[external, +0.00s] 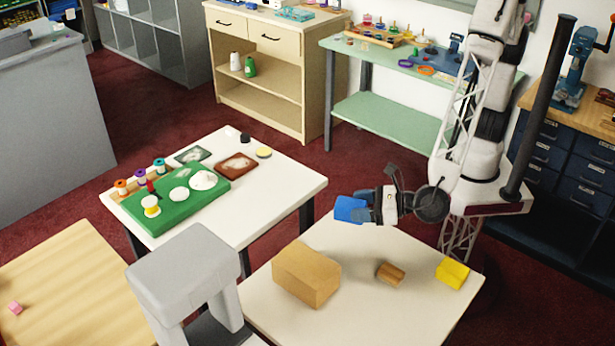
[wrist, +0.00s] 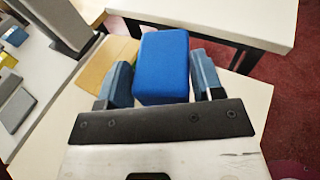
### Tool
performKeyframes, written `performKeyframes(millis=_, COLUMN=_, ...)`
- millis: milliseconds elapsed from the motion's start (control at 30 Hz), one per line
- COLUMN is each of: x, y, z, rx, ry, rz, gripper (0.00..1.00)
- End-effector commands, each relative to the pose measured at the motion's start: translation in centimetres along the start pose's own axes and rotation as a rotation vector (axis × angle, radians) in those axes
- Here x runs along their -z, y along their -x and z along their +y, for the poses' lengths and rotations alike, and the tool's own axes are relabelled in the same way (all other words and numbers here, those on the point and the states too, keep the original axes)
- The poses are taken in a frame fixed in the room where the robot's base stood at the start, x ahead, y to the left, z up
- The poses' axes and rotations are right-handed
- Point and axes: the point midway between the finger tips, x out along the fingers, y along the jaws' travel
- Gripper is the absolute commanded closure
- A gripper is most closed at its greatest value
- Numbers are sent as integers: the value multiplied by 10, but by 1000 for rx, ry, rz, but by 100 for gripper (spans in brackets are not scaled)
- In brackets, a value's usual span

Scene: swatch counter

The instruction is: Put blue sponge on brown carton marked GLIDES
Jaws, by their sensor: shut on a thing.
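The blue sponge (external: 350,209) is a blue block held in the air above the near white table. My gripper (external: 368,208) is shut on it. In the wrist view the sponge (wrist: 163,66) sits between the two fingers of my gripper (wrist: 163,85). The brown carton (external: 306,275) stands on the same table, below and to the left of the gripper in the external view. In the wrist view part of the carton (wrist: 108,68) shows beyond the left finger. No GLIDES lettering is readable on it.
A small brown wooden block (external: 390,273) and a yellow block (external: 453,273) lie on the near white table (external: 400,315) right of the carton. A grey stool-like stand (external: 185,270) is at its left. A second white table (external: 270,190) holds a green tray (external: 180,212).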

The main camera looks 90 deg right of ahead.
Motion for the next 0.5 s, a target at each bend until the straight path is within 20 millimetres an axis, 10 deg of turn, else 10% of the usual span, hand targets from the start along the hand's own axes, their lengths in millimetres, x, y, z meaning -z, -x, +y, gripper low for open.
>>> performKeyframes(millis=500, x=0, y=-13, z=18, rx=1, ry=0, rz=0, gripper=62)
